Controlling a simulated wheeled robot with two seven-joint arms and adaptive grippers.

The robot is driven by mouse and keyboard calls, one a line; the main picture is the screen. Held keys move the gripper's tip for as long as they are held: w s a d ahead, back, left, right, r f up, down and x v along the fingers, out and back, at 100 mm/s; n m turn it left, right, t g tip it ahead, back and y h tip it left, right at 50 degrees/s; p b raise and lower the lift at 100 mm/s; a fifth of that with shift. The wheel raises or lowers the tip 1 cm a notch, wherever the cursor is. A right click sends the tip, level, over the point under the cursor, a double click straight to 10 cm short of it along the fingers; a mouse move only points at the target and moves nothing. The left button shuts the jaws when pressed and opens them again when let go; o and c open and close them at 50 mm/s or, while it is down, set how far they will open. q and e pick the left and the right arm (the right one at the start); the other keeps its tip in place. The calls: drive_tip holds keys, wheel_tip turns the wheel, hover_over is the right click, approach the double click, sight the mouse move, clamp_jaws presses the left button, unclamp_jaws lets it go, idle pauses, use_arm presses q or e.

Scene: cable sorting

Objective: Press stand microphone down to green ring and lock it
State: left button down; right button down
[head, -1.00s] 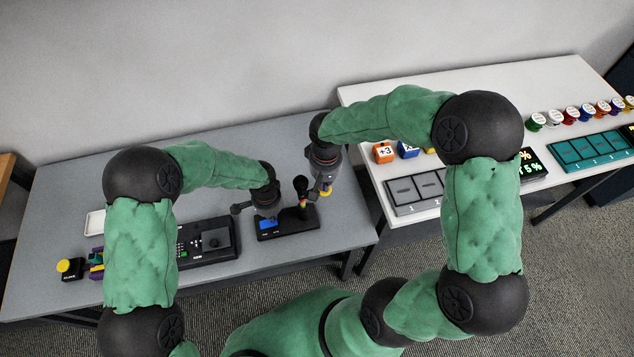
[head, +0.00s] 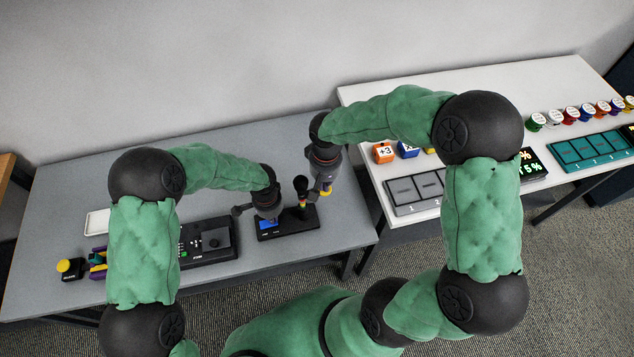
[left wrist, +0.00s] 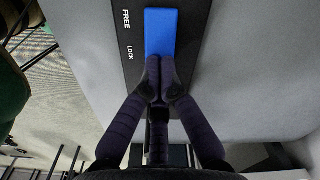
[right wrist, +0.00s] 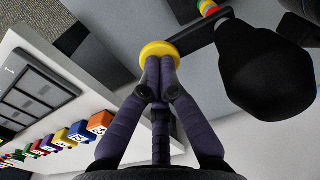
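The stand microphone (head: 301,184) has a black head on a stem with coloured rings, rising from a black base (head: 298,226). In the right wrist view its black head (right wrist: 266,70) is large at the right. A yellow disc (right wrist: 159,50) sits beside it. My right gripper (right wrist: 160,64) is shut, its tips at the disc's edge; whether they touch is unclear. A blue block (left wrist: 161,30) lies on the base beside the words FREE and LOCK. My left gripper (left wrist: 160,64) is shut, its tips over the block's near end; contact is unclear.
A black panel with a joystick (head: 208,240) stands left of the base. A yellow-topped button (head: 69,268) and a white tray (head: 97,222) are further left. The white table (head: 500,90) at right carries coloured cubes and spools. Grey table behind the base is clear.

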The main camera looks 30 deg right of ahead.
use_arm(q)
drive_tip(key=shift+f, duration=0.5)
drive_tip(key=shift+r, duration=3.55)
use_arm(e)
wheel_tip(320, 180, up, 9)
idle(0.5)
